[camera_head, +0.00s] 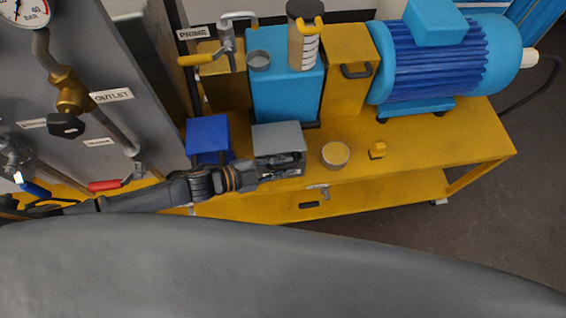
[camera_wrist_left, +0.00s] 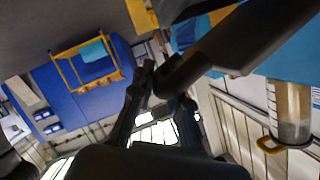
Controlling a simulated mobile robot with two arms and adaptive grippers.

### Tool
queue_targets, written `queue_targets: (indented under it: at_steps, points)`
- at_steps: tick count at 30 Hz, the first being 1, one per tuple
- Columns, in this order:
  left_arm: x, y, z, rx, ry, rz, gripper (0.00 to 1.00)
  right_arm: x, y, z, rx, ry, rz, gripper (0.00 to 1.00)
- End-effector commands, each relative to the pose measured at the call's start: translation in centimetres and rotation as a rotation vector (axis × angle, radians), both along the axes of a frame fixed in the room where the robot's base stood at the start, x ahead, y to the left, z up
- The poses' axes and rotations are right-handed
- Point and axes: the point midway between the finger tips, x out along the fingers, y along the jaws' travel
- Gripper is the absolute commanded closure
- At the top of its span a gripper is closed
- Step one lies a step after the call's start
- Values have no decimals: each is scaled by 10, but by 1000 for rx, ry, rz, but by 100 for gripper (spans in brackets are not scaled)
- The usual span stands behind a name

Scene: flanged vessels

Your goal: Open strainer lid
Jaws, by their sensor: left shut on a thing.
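A clear cylinder (camera_head: 303,48) with a dark round lid (camera_head: 305,8) and a yellow loop handle stands on the blue tank (camera_head: 285,85). It looks like the strainer, but I cannot be sure. The cylinder also shows in the left wrist view (camera_wrist_left: 291,110), with its yellow loop. My left gripper (camera_head: 292,162) is well below it in the head view, at the front of a grey block (camera_head: 278,136). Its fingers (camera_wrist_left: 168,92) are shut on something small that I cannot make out. My right gripper is not in view.
A blue cube (camera_head: 208,137) stands left of the grey block. A round cup (camera_head: 336,154) and a small yellow piece (camera_head: 378,151) sit to the right on the yellow bench (camera_head: 455,140). A blue motor (camera_head: 440,60) stands behind. A grey gauge panel (camera_head: 110,70) is at left.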

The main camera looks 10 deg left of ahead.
Motion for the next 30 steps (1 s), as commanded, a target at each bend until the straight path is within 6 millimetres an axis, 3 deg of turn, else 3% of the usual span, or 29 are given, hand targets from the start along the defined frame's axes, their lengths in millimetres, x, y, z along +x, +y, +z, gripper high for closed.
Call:
queue_targets:
  at_steps: [1,6,18,19,22,30]
  points:
    - [4,1,15,-7,13,-1,100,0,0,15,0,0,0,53]
    - [10,3,26,-13,32,1,100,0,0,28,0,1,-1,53]
    - [12,4,27,-12,30,2,100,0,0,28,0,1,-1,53]
    - [12,4,27,-12,30,2,80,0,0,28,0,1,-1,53]
    - [12,4,26,-10,31,2,61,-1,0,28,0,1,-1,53]
    - [11,4,26,-10,33,2,61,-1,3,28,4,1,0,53]
